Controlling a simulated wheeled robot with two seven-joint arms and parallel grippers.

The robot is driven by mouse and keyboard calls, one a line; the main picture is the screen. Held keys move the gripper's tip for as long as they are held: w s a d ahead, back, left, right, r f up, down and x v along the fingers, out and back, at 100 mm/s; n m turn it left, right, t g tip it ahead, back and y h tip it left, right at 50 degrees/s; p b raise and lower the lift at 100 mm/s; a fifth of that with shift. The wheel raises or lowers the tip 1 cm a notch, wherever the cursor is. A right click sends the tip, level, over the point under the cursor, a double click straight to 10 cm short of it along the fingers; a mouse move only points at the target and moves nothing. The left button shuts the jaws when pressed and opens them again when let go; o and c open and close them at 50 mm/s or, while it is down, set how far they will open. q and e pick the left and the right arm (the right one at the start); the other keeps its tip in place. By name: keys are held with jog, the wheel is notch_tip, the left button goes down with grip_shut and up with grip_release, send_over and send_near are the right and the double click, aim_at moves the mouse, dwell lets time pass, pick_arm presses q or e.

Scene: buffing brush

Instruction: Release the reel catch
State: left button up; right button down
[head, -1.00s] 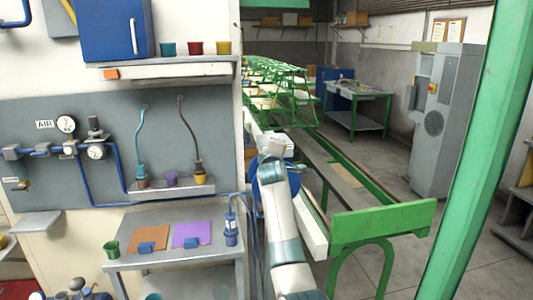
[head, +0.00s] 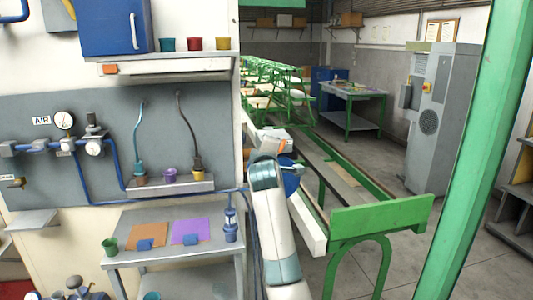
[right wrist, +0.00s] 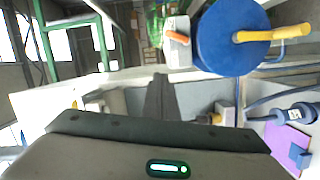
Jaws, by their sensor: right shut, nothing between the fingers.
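The blue reel (right wrist: 232,38) shows in the right wrist view as a round disc with a yellow handle (right wrist: 272,34). Beside it on the left is a small pale block with an orange lever (right wrist: 178,37), which looks like the catch. In the head view the reel (head: 292,180) is partly hidden behind my right arm, and the orange lever (head: 285,147) shows just above it. My right gripper (right wrist: 160,80) is shut and empty, below and left of the lever in its wrist view, apart from it. In the head view my arm hides the gripper. My left gripper is out of view.
A grey wall panel (head: 60,120) with gauges and pipes stands at left. Below is a bench holding a purple sheet (head: 190,231) and small cups. A green post (head: 465,150) stands at right.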

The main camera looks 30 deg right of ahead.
jog(key=shift+v, duration=0.95)
